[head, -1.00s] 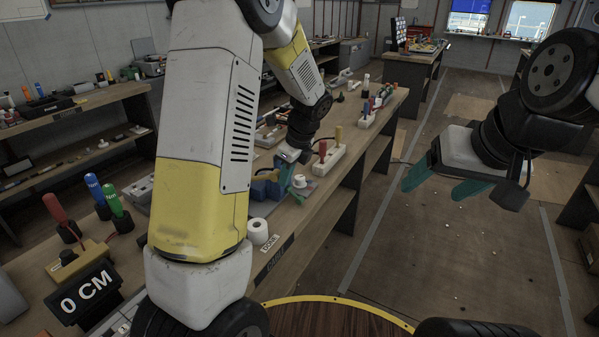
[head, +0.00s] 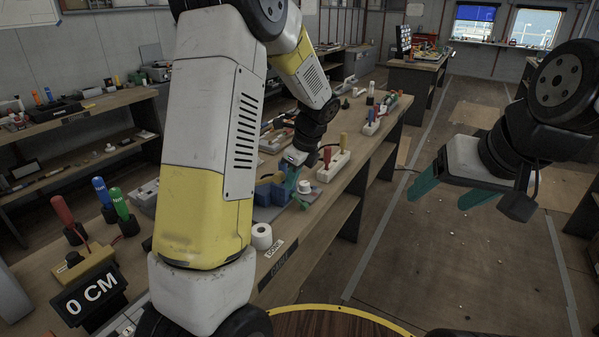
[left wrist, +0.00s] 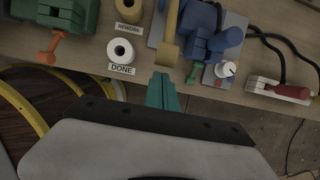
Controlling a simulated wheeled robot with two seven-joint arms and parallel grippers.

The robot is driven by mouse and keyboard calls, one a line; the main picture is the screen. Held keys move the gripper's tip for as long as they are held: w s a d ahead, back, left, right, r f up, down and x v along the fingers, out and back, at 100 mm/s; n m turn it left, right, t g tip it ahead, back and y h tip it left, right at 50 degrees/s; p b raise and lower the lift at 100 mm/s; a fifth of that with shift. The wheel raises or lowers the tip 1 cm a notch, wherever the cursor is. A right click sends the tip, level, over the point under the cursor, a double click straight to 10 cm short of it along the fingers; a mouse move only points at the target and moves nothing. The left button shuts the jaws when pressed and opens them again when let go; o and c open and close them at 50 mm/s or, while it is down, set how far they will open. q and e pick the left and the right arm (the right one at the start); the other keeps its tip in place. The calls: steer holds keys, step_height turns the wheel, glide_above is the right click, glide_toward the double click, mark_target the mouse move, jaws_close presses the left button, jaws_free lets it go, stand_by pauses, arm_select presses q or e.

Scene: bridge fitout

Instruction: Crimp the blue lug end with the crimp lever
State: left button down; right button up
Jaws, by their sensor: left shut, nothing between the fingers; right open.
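In the head view a blue bench tool with a yellow-tan lever (head: 268,178) stands on the long workbench. In the left wrist view the tan lever (left wrist: 170,38) runs toward my fingers, beside a blue body (left wrist: 210,35). My left gripper (head: 290,192) is shut and empty, in front of the tool; its teal fingers (left wrist: 163,92) point at the lever's near end, and I cannot tell whether they touch. I cannot make out a blue lug end for certain. My right gripper (head: 440,196) is open and empty over the floor, right of the bench.
A white roll (left wrist: 120,51) by a DONE label and a tan roll by REWORK (left wrist: 129,11) stand left of the tool. A green vise (left wrist: 62,18), a white knob (left wrist: 225,69) and a power strip (left wrist: 279,91) are near. Red, blue and green handles (head: 103,190) stand at left.

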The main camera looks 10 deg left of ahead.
arm_select(q)
steer(key=d+v, duration=0.2)
steer(key=v, duration=0.7)
steer(key=shift+s, duration=0.4)
steer(key=shift+f, duration=0.15)
